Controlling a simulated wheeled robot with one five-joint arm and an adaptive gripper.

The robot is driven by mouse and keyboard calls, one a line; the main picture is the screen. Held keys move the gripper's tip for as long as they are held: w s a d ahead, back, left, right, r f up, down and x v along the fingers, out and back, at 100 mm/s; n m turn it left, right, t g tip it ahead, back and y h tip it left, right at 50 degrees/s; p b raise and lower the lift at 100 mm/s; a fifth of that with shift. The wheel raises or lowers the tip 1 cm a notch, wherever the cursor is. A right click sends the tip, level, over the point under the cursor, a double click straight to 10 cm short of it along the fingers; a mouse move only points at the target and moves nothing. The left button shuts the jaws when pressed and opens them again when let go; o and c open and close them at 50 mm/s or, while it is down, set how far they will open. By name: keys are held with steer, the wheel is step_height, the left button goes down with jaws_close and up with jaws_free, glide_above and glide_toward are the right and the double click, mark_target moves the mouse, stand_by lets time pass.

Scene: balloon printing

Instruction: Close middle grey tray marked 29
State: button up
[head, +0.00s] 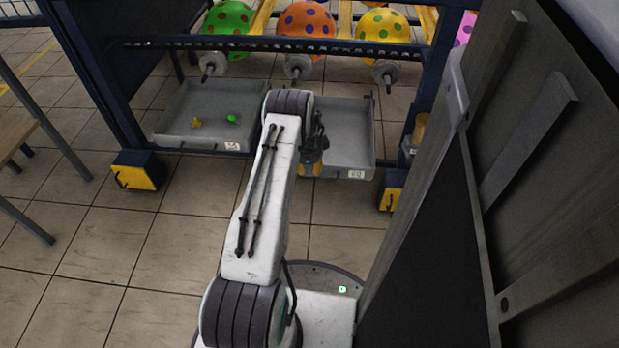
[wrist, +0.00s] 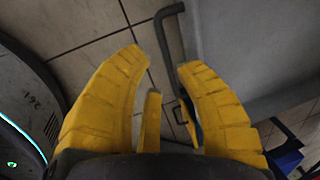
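Two grey trays stand pulled out under the dark blue frame in the head view. The left tray (head: 190,134) holds a small yellow piece and a small green piece. The right tray (head: 345,150) is partly hidden by my arm. Each has a white label on its front, too small to read, so I cannot tell which is marked 29. My gripper (head: 312,168) is at the left front part of the right tray. In the wrist view my yellow fingers (wrist: 162,64) are open, with a dark bar handle (wrist: 165,45) showing beyond the gap, beside a grey tray wall (wrist: 245,60).
Green, orange and yellow spotted balloons (head: 305,20) sit above the frame's dark rail (head: 340,48). Grey round knobs (head: 298,66) hang below it. Yellow-covered feet (head: 137,170) stand at both sides. A large dark panel (head: 420,230) blocks the right. Tiled floor at left front is clear.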

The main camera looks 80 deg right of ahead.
mark_target(310, 178)
steer(key=shift+d+f+b, duration=0.25)
steer(key=shift+f+b, duration=1)
steer(key=shift+b, duration=0.45)
steer(key=shift+d+f+b, duration=0.25)
steer(key=shift+f+b, duration=1)
steer(key=shift+b, duration=0.4)
steer(key=shift+w+d+f+b, duration=0.1)
steer(key=shift+f+b, duration=0.1)
steer(key=shift+f, duration=0.3)
steer(key=shift+d+f+b, duration=0.1)
steer(key=shift+f+b, duration=0.05)
steer(key=shift+f, duration=0.3)
jaws_close()
steer(key=shift+a, duration=0.1)
